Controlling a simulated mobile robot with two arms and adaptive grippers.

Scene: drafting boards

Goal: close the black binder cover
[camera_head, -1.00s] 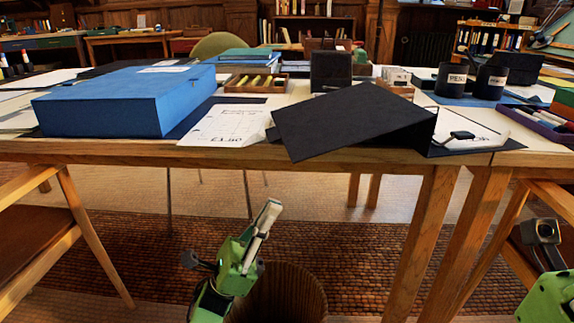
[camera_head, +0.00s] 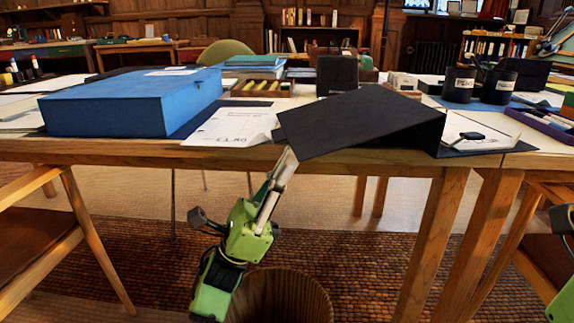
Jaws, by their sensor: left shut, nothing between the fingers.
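The black binder's cover (camera_head: 360,122) stands partly open and tilted. It slopes down to the left from a raised right side, and its near-left corner sticks out past the table's front edge. To its right, white pages with a dark clip (camera_head: 467,138) lie on the binder's black base (camera_head: 488,151). My left gripper (camera_head: 288,158) is shut and empty. Its tips are at the cover's near-left corner, just below it; I cannot tell whether they touch. Of my right arm only a part shows at the right edge; its fingers are out of view.
A big blue box (camera_head: 135,103) and a printed sheet (camera_head: 232,125) lie left of the binder on the wooden table (camera_head: 330,160). A black holder (camera_head: 337,75) stands behind it, and two black cups (camera_head: 458,84) stand behind right. A round bin (camera_head: 285,298) stands on the floor below.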

